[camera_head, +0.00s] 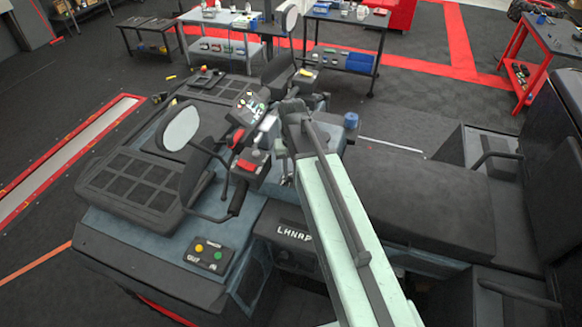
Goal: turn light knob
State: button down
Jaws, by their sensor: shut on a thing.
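The vehicle's handlebar console (249,106) has a small screen and stands in the middle of the view. A black switch box with a red top (251,166) sits on the near handlebar. My gripper (268,126) is at the console, at the far end of my pale green arm, just right of the screen and above the red-topped box. It is shut on a small part there, which I take to be the light knob. The knob is hidden by the jaws and too small to make out, so its turn angle cannot be told.
A mirror (182,128) stands left of the console, and another mirror (289,19) rises behind it. A front box (208,255) carries a yellow and a green button. The long black seat (415,200) lies right of my arm. Tables with tools stand behind on open floor.

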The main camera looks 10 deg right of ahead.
aim_at(292, 174)
jog(key=shift+w+n, duration=0.1)
jog(key=shift+n, duration=0.5)
jog(key=c, duration=1.1)
grip_release()
notch_tip(292, 174, up, 9)
jog(key=p, duration=0.9)
